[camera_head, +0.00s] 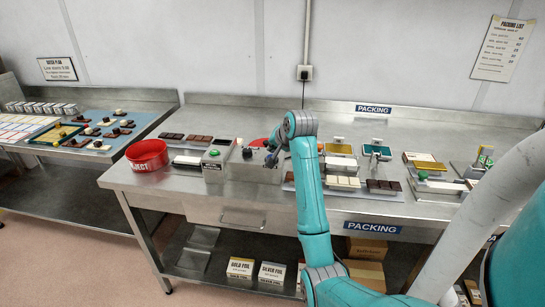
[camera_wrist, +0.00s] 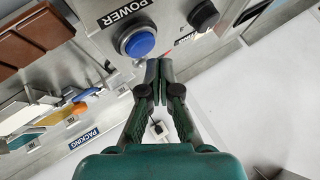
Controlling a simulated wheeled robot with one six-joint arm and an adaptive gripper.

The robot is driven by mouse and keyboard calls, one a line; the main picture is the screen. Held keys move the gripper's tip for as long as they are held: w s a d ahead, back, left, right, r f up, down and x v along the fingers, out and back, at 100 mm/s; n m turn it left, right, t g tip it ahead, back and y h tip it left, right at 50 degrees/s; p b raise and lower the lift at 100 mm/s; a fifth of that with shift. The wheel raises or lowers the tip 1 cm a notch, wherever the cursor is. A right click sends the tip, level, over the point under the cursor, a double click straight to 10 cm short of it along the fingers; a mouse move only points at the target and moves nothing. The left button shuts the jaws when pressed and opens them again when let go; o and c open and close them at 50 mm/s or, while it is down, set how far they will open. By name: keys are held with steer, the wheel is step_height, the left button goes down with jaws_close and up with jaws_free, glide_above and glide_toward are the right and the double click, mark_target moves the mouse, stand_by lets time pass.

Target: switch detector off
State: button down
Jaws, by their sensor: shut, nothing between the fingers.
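The detector is a grey metal box (camera_head: 240,167) on the steel bench in the head view. In the wrist view its panel (camera_wrist: 168,14) carries a blue round button (camera_wrist: 138,42) in a dark ring, labelled POWER, and a black knob (camera_wrist: 204,16) to the right of it. My gripper (camera_wrist: 152,72) is shut and empty, its fingertips just below the blue button in the picture. I cannot tell whether they touch the panel. In the head view my gripper (camera_head: 271,157) is over the box, and my arm hides part of it.
A red REJECT bin (camera_head: 147,155) stands at the bench's left end. A small box with a green button (camera_head: 216,154) is left of the detector. Chocolate bars (camera_head: 198,140) lie behind it. Trays and foil stations (camera_head: 378,152) fill the right side of the bench.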

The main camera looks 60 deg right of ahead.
steer(key=shift+r, duration=2.55)
steer(key=shift+s+a, duration=0.1)
